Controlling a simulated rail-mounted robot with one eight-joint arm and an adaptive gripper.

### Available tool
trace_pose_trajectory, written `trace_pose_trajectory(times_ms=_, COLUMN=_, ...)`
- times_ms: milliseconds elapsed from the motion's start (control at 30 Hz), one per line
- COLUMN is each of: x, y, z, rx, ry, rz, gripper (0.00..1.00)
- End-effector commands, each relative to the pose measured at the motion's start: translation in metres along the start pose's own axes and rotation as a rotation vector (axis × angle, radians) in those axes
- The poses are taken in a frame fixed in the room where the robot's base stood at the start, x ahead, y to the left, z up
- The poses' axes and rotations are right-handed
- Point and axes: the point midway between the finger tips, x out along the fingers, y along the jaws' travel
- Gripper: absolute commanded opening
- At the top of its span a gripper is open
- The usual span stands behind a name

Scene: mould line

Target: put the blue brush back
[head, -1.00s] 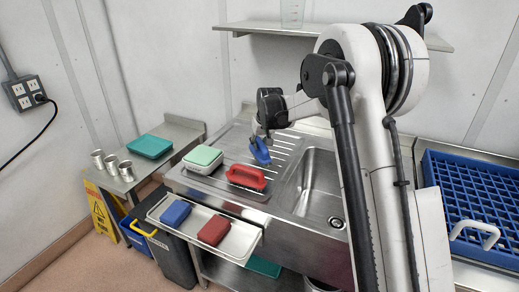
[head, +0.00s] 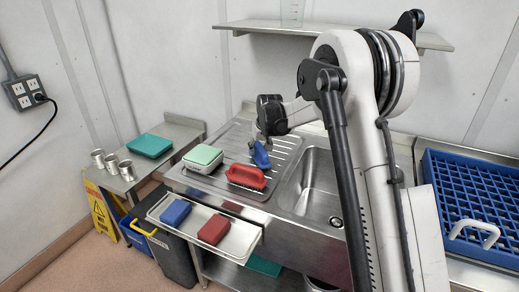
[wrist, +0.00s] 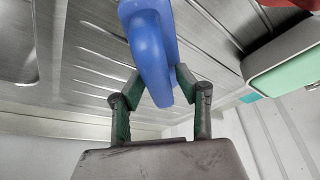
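The blue brush (head: 261,155) is at my gripper (head: 262,141) over the ribbed drainboard of the sink. In the wrist view the blue brush (wrist: 150,50) sits between my two fingers (wrist: 158,88), which close on its handle from both sides. Its lower end is at or very near the drainboard; I cannot tell if it touches. The red brush (head: 246,177) lies on the drainboard in front of it. The pulled-out tray (head: 240,240) below holds a blue block (head: 175,212) and a red block (head: 214,229).
A white box with a green lid (head: 203,157) stands left of the red brush. The sink basin (head: 318,185) is to the right. A side table holds a teal tray (head: 149,146) and metal cups (head: 111,163). A blue rack (head: 470,200) stands far right.

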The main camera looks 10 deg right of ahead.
Motion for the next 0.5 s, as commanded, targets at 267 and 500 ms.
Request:
trace_pose_trajectory(times_ms=267, x=-0.033, y=0.000, z=0.000, rx=0.000, ry=0.000, rz=0.000, gripper=0.32)
trace_pose_trajectory(times_ms=500, x=-0.080, y=0.000, z=-0.001, rx=0.001, ry=0.000, rz=0.000, gripper=0.32)
